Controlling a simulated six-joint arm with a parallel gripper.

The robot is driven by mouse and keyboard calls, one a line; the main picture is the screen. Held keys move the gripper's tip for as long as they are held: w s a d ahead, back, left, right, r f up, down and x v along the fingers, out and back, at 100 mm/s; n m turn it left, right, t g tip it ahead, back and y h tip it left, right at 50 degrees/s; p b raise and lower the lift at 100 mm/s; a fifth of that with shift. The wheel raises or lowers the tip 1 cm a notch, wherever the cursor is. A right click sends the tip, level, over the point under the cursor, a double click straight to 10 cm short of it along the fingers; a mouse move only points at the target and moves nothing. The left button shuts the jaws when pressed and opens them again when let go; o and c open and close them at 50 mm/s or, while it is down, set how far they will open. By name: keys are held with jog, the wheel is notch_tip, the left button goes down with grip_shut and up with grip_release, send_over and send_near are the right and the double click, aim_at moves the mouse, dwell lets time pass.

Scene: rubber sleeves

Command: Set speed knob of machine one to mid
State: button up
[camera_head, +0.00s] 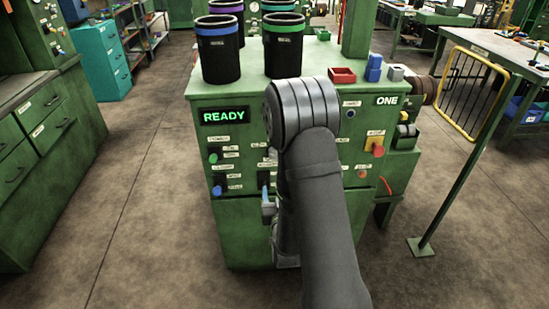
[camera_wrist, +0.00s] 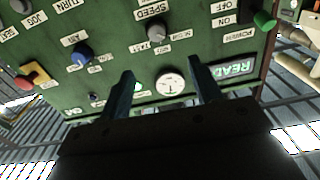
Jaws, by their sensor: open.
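Machine one (camera_head: 240,250) is the green cabinet with the "ONE" sign (camera_head: 388,100) and a lit "READY" display (camera_head: 224,116). In the wrist view its panel appears turned over. A small grey knob (camera_wrist: 156,31) sits by the "SPEED" label (camera_wrist: 146,13), with smaller labels around it. Its exact setting is too small to read. My gripper (camera_wrist: 160,66) is open and empty, its two fingers apart in front of the panel, with the knob beyond the fingertips. In the head view my arm hides the middle of the panel, and part of my gripper (camera_head: 267,203) shows beside it.
A round white gauge (camera_wrist: 170,84) shows between the fingers. A blue knob (camera_wrist: 82,54), a red control (camera_wrist: 33,77) and a green button (camera_wrist: 264,20) are nearby. Several black sleeves with coloured bands (camera_head: 220,60) stand on top. A yellow barrier (camera_head: 470,90) is at right.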

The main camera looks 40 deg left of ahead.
jog(key=x, duration=1.7)
jog(key=shift+w+d+r, duration=0.25)
jog(key=shift+w+d, duration=0.05)
jog(key=shift+w, duration=0.05)
jog(key=c, duration=1)
